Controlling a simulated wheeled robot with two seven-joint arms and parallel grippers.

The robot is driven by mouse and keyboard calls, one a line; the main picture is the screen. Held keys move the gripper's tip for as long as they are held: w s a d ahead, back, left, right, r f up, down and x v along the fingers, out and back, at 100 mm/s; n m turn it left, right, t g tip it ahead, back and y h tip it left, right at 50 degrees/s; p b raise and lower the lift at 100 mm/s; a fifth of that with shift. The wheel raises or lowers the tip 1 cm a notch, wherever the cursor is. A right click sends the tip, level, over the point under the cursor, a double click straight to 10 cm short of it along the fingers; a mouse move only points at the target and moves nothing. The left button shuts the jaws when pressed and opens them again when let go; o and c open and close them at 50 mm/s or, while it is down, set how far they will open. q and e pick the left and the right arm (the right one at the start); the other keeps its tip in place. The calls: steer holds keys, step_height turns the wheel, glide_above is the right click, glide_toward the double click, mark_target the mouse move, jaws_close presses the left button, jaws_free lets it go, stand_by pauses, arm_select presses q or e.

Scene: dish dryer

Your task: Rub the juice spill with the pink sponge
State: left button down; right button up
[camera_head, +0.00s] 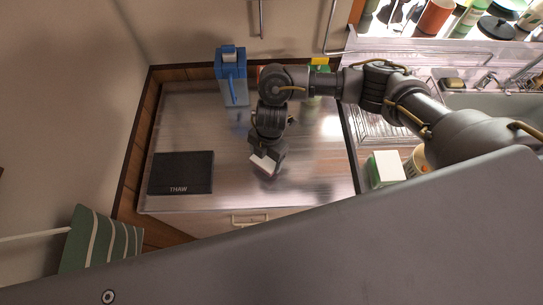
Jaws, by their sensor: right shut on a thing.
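My right gripper (266,156) reaches down over the steel counter (245,185) from the right. It is shut on a small pale block, the sponge (263,165), which looks whitish here rather than clearly pink. The sponge is at or just above the counter surface; I cannot tell whether it touches. No juice spill stands out on the steel; a patch under the gripper and arm is hidden. My left gripper is not in view.
A black THAW board (181,173) lies on the counter's left. A blue dispenser (231,82) stands at the back. A white-topped green box (384,168) is right of the counter, below a ribbed drainboard (375,125). A striped green cloth (101,243) hangs front left.

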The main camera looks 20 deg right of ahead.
step_height(320, 180, up, 3)
steer(key=shift+a+p, duration=0.1)
steer(key=shift+p, duration=1)
steer(key=shift+r+p, duration=0.8)
steer(key=shift+f, duration=0.1)
